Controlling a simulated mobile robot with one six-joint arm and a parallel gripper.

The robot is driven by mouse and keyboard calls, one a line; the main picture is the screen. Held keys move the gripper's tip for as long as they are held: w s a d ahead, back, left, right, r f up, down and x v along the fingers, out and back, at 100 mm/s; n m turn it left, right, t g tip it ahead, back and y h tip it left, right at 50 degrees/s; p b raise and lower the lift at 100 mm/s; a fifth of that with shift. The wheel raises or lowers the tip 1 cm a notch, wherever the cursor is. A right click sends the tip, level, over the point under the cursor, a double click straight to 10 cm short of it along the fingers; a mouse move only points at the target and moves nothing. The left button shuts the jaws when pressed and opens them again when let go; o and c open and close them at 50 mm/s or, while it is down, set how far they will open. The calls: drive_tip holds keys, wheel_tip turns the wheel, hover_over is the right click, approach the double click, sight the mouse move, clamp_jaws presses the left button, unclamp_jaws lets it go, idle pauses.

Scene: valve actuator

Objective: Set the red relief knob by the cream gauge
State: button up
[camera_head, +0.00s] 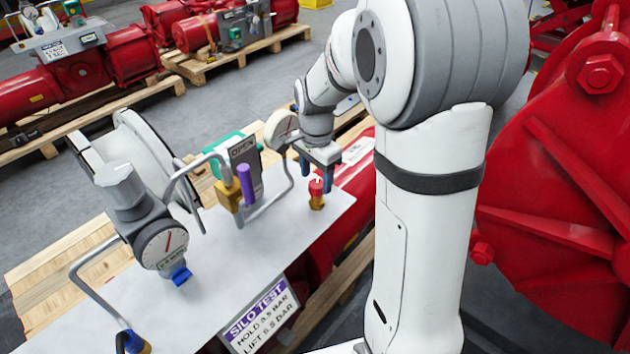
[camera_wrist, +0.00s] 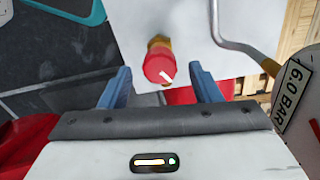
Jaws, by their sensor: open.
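The red relief knob (camera_head: 316,187) sits on a brass fitting near the right edge of the pale plate. In the wrist view the knob (camera_wrist: 159,68) shows a white pointer mark slanting to the lower right. My gripper (camera_head: 316,180) is open, its blue fingers just above the knob. In the wrist view the fingers (camera_wrist: 160,72) stand either side of it with gaps, not touching it. A pale round gauge (camera_head: 282,128) is left of my gripper; its needle is unreadable. Its label in the wrist view (camera_wrist: 293,95) seems to read 6.0 BAR.
A grey-rimmed gauge (camera_head: 164,247) with a red needle stands at front left. A purple-handled valve (camera_head: 246,183) and bent grey pipes stand between the gauges. A sign (camera_head: 259,317) reads SILO TEST, HOLD 3.5 BAR, LIFT 5.5 BAR. A large red housing (camera_head: 560,190) fills the right.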

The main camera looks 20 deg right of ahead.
drive_tip(key=shift+f, duration=1.05)
drive_tip(key=c, duration=1)
drive_tip(key=shift+s+n, duration=0.1)
drive_tip(key=shift+n, duration=1.4)
drive_tip(key=o, duration=1)
drive_tip(key=shift+r, duration=0.1)
